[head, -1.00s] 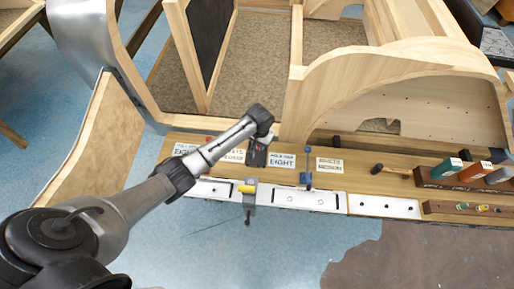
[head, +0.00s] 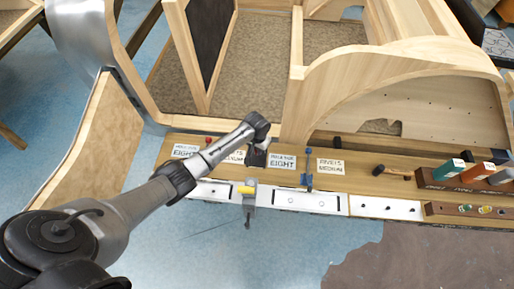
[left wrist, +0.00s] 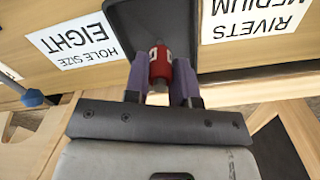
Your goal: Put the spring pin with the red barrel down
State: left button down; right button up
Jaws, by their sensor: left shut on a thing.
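The spring pin with the red barrel (left wrist: 160,68) is between the purple fingers of my left gripper (left wrist: 162,84) in the left wrist view. The gripper is shut on it. The pin is over a black tray (left wrist: 181,15), its tip pointing at the tray; I cannot tell whether it touches the bottom. In the head view my left gripper (head: 257,138) is at the black tray (head: 257,158) on the wooden ledge, and the pin is hidden there. My right gripper is not in view.
Cards flank the tray, a "HOLE SIZE EIGHT" card (head: 282,161) to its right. The wooden bodyframe (head: 400,75) rises behind.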

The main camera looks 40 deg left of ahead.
pick_arm(q)
jog(key=c, duration=0.9)
grip_release()
jog(key=shift+f, duration=0.1)
jog(key=shift+c, duration=0.2)
notch_tip(320, 180, up, 12)
jog(key=p, duration=0.2)
jog(key=shift+p, duration=0.35)
jog(key=shift+r, duration=0.2)
